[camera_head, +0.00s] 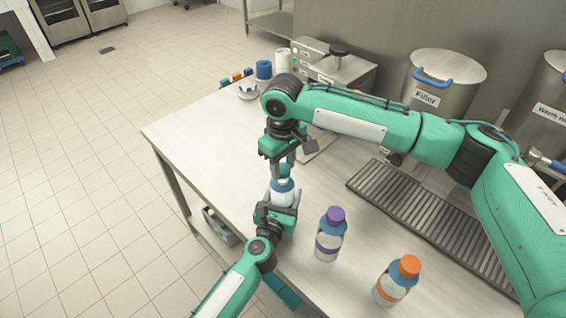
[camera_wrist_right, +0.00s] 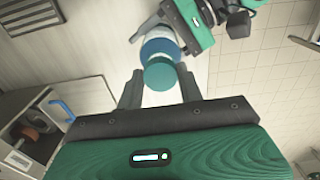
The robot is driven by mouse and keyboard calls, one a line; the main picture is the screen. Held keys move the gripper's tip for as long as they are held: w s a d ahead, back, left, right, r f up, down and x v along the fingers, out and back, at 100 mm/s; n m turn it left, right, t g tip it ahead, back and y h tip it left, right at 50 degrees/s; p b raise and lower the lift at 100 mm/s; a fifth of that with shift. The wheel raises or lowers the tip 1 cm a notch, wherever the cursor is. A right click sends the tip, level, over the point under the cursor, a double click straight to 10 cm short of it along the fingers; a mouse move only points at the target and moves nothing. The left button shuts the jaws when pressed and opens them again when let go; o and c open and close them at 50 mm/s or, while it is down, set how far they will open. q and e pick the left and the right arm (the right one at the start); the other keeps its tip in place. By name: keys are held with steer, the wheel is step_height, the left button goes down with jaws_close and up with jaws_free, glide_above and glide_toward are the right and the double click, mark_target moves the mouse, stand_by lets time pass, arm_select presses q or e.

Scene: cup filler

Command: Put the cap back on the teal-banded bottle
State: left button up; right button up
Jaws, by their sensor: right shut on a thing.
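The bottle (camera_head: 283,195) has a clear-white body and a blue shoulder; its band is hidden. It stands upright near the front edge of the table. My left gripper (camera_head: 281,208) is closed around its body, and it also shows at the top of the right wrist view (camera_wrist_right: 180,30). My right gripper (camera_head: 285,168) points down from above, shut on the teal cap (camera_wrist_right: 159,75). The cap is right over the bottle's blue shoulder (camera_wrist_right: 160,48), in line with its neck. I cannot tell whether it touches the neck or is seated.
A purple-capped bottle (camera_head: 330,235) and an orange-capped bottle (camera_head: 397,281) stand to the right on the table (camera_head: 205,140). A drain grate (camera_head: 430,215) lies behind them. A filler tank (camera_head: 440,80) and a machine (camera_head: 340,72) stand at the back. The table's left part is clear.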

steer(key=shift+f, duration=0.55)
arm_select(q)
jaws_close()
arm_select(e)
steer(key=m, duration=0.4)
steer(key=shift+a, duration=0.1)
steer(key=m, duration=0.8)
steer(key=shift+a, duration=0.1)
steer(key=m, duration=0.3)
steer(key=shift+m, duration=0.3)
steer(key=m, duration=0.7)
steer(key=shift+a+f, duration=0.1)
steer(key=m, duration=0.3)
steer(key=shift+w, duration=0.1)
steer(key=m, duration=0.5)
steer(key=shift+w, duration=0.1)
